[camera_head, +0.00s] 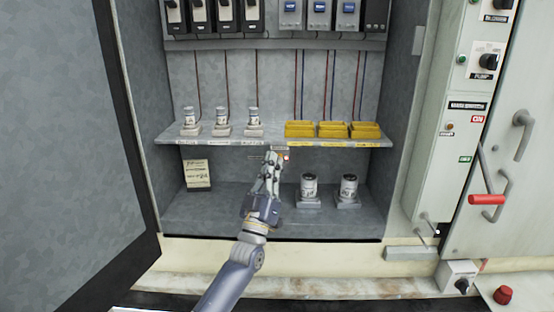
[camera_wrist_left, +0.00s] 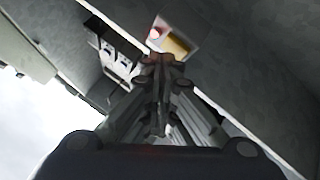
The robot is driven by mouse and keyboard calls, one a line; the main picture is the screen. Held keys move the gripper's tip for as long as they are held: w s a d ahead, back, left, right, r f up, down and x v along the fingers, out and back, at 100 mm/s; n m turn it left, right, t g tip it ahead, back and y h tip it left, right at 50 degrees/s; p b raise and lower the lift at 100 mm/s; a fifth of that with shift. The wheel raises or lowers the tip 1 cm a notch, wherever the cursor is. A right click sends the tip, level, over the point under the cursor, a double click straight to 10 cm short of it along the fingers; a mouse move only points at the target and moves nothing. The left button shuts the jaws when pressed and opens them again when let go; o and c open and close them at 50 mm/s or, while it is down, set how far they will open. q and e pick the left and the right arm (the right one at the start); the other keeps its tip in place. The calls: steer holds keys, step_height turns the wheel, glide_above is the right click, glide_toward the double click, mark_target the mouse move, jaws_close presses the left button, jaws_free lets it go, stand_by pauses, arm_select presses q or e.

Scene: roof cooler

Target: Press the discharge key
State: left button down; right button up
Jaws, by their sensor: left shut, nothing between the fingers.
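A small panel (camera_head: 280,149) is at the front edge of the shelf, with a small round red light or button (camera_head: 286,157). In the left wrist view the panel (camera_wrist_left: 190,26) carries a round red part (camera_wrist_left: 155,33) and a yellow part (camera_wrist_left: 175,46). I cannot read which one is the discharge key. My left gripper (camera_head: 271,158) is shut and empty, pointing up at the panel. Its tips in the left wrist view (camera_wrist_left: 162,59) are close to the yellow part and overlap its lower edge; contact cannot be told. My right gripper is not in view.
The cabinet shelf (camera_head: 268,139) holds three white canisters (camera_head: 221,121) and yellow trays (camera_head: 332,129). Below stand two dark-topped canisters (camera_head: 309,186) and a paper note (camera_head: 197,174). An open door (camera_head: 65,150) is at left, a switch panel (camera_head: 453,130) at right.

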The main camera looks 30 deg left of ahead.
arm_select(q)
steer(key=shift+w+a, duration=0.15)
steer(key=shift+w, duration=0.15)
stand_by(0.5)
steer(key=shift+s, duration=0.1)
steer(key=shift+s+d, duration=0.4)
steer(key=shift+s, duration=0.2)
steer(key=s+d+p, duration=0.1)
steer(key=s+p, duration=0.1)
steer(key=s+d+p, duration=0.1)
steer(key=s, duration=0.1)
steer(key=shift+s+d, duration=0.1)
steer(key=shift+d, duration=0.2)
stand_by(0.3)
stand_by(0.7)
